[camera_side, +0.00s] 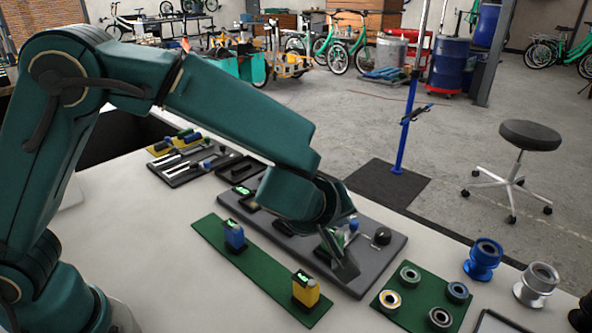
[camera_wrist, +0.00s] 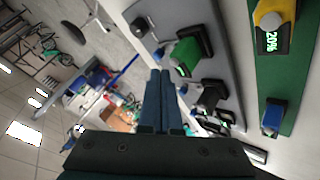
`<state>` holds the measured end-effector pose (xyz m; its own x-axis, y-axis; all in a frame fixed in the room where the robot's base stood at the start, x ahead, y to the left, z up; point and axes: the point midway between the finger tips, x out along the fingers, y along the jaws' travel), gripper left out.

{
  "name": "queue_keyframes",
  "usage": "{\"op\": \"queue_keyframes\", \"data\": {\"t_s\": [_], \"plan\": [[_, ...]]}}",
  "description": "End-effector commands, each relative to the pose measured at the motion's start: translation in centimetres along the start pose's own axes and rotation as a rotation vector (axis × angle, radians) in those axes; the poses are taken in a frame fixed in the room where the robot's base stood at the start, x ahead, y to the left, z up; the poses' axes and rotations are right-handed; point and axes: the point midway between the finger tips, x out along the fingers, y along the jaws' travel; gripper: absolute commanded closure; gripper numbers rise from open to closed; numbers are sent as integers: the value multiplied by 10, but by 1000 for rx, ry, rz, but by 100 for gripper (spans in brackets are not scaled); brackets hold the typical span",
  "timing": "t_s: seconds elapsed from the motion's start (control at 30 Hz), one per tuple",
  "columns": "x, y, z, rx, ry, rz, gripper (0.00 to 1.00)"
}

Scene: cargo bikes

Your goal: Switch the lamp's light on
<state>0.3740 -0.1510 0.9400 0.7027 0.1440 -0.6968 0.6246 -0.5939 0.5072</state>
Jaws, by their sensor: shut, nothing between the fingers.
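My gripper (camera_side: 346,266) is shut and empty, low over the dark grey board (camera_side: 385,262). In the wrist view its closed fingers (camera_wrist: 160,78) point at the board's edge, left of a green block in a black holder (camera_wrist: 187,57). A round black part (camera_side: 382,236) stands on the board to the right of the gripper; it also shows in the wrist view (camera_wrist: 138,27). I cannot tell for sure which part is the lamp or its switch. My wrist hides much of the board in the side view. I see no clearly lit lamp.
A green mat (camera_side: 210,230) holds a blue battery (camera_side: 234,236) and a yellow battery (camera_side: 305,291) with lit displays. A second green mat (camera_side: 415,316) bears several metal rings. Blue and silver hubs stand at right. The white table's front left is clear.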

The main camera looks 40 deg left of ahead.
Motion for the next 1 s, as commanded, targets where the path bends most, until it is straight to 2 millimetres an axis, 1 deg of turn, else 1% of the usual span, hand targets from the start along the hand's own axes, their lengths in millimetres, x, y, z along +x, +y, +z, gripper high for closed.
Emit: {"op": "queue_keyframes", "data": {"t_s": [1.0], "plan": [[6,-5,5,0,0,0,100]]}}
